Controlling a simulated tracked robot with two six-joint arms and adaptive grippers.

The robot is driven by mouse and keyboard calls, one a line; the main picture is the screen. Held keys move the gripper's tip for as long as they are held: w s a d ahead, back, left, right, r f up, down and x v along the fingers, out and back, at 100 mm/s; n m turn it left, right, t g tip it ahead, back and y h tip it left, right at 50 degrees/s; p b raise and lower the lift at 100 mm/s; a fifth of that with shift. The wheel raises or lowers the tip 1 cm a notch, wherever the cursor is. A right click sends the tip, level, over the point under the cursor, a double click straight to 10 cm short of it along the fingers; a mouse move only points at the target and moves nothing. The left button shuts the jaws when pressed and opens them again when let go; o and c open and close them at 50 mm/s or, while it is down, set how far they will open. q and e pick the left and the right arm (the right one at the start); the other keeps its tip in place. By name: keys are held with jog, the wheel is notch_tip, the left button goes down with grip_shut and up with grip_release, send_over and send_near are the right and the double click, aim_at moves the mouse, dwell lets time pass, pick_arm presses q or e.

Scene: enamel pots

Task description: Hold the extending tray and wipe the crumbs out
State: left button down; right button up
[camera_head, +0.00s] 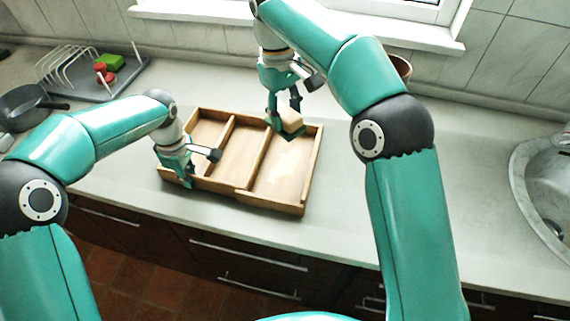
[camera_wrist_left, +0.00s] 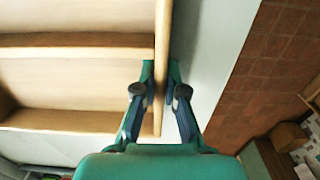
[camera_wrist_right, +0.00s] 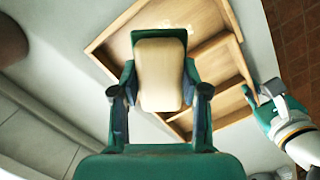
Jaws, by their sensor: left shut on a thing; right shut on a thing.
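The wooden extending tray (camera_head: 240,190) lies on the counter with several compartments. My left gripper (camera_head: 187,172) is shut on its near wall toward the left; in the left wrist view the wall (camera_wrist_left: 160,60) runs between the fingers (camera_wrist_left: 158,92). My right gripper (camera_head: 284,112) is shut on a beige block-shaped wiper (camera_head: 291,122), held over the far part of the right compartment. The wiper (camera_wrist_right: 160,75) also shows between the fingers in the right wrist view; whether it touches the tray floor is unclear. Pale crumbs (camera_wrist_right: 178,27) lie in the right compartment.
A drying rack (camera_head: 75,68) with a green sponge (camera_head: 110,62) and a red-topped item stands at the back left, near a dark pan (camera_head: 25,105). A round metal sink (camera_head: 545,190) is at the right. A brown pot (camera_head: 401,68) stands partly behind my right arm.

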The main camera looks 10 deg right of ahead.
jog(key=s+a, duration=0.2)
jog(key=s, duration=0.4)
jog(key=shift+w+d+f, duration=0.1)
jog(key=shift+w+f, duration=0.05)
jog(key=shift+f, duration=2.7)
jog(key=shift+w+f, duration=0.1)
jog(key=shift+f, duration=2.7)
jog(key=shift+f, duration=1.5)
